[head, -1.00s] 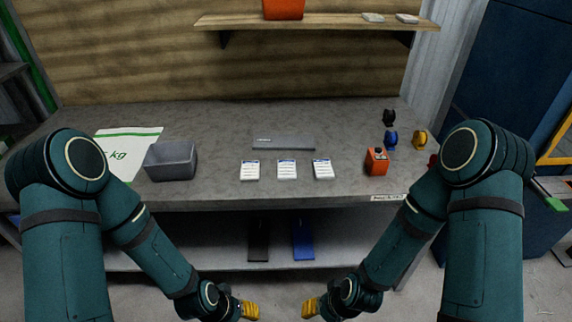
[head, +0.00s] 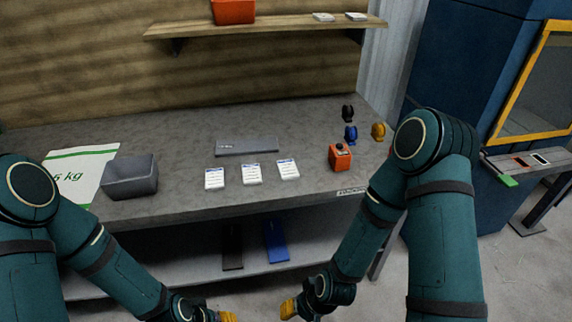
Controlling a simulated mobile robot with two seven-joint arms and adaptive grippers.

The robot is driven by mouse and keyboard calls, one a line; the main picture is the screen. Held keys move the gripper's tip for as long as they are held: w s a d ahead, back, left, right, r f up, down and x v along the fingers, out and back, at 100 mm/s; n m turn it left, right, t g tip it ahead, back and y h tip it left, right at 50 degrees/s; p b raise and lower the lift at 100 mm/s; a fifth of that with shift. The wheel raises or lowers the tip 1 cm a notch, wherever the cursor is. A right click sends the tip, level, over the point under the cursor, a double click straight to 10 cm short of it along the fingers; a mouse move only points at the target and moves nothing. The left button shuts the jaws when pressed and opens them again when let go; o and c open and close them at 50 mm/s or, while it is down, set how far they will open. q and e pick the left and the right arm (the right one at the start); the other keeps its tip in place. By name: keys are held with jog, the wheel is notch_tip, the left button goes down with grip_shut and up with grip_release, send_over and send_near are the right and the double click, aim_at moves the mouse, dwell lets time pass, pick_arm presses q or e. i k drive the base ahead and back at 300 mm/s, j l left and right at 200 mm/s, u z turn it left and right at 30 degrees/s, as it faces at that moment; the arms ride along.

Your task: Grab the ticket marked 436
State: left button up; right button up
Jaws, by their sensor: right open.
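Three white tickets lie in a row on the grey workbench (head: 150,205): a left one (head: 214,179), a middle one (head: 251,174) and a right one (head: 288,170). Their print is too small to read, so I cannot tell which is marked 436. My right gripper (head: 288,309), with yellow fingers, is low in front of the bench, well below the tickets, open and apart from everything. My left gripper (head: 228,316) is at the bottom edge, mostly cut off, also away from the tickets; its jaws cannot be made out.
An orange box (head: 340,158) and blue, black and yellow items are to the right. A lower shelf (head: 190,265) holds two flat pieces.

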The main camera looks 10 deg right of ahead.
aim_at(213, 178)
jog(key=i+j, duration=0.15)
jog(key=j, duration=0.25)
jog(key=i+j, duration=0.1)
jog(key=j, duration=0.25)
jog(key=i+j, duration=0.15)
jog(key=j, duration=0.25)
jog(key=i+j+z, duration=0.1)
jog(key=j+z, duration=0.45)
jog(key=j, duration=0.15)
jog(key=i+j, duration=0.05)
